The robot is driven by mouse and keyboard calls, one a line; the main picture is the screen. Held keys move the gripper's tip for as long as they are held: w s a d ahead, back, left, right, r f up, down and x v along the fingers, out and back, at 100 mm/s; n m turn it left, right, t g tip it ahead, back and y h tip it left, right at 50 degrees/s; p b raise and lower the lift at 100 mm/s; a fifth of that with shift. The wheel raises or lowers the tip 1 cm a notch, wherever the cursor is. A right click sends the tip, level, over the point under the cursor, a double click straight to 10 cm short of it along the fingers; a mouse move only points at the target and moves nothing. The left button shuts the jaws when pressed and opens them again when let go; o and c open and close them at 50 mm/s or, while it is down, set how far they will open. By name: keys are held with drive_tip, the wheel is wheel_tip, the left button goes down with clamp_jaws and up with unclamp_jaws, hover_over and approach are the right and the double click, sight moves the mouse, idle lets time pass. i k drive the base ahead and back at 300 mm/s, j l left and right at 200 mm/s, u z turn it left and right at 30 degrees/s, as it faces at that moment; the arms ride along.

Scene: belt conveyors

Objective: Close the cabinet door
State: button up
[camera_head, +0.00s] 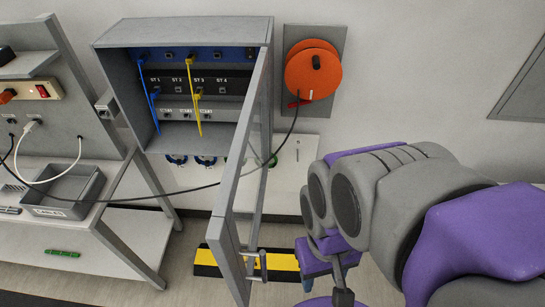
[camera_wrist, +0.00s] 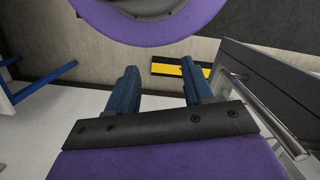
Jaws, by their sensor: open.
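The grey wall cabinet (camera_head: 103,65) has its door (camera_head: 246,140) standing wide open, swung out toward me from the right side. The door seems to have a clear pane in a grey frame. A metal bar handle (camera_head: 262,265) is near its free lower end. In the wrist view the door's frame (camera_wrist: 255,80) and handle (camera_wrist: 278,125) are at the right. My gripper (camera_wrist: 159,72) is open and empty, apart from the door, with the handle to the right of its fingers. In the head view my gripper is right of the door's free end, partly hidden by my arm.
Blue and yellow cables hang on the cabinet's panel. An orange cable reel (camera_head: 313,70) hangs to its right, and its black cable (camera_head: 190,191) runs left behind the door. A workbench with a grey tray (camera_head: 92,205) is at the left. A yellow-black strip (camera_head: 283,261) is low behind the door.

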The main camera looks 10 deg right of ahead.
sight(223, 237)
drive_tip(key=k+u, duration=0.15)
drive_tip(key=u, duration=0.25)
drive_tip(key=k+j+z, duration=0.15)
drive_tip(key=k+j, duration=0.2)
drive_tip(key=k+j+z, duration=0.2)
drive_tip(key=k, duration=0.35)
drive_tip(key=j, duration=0.1)
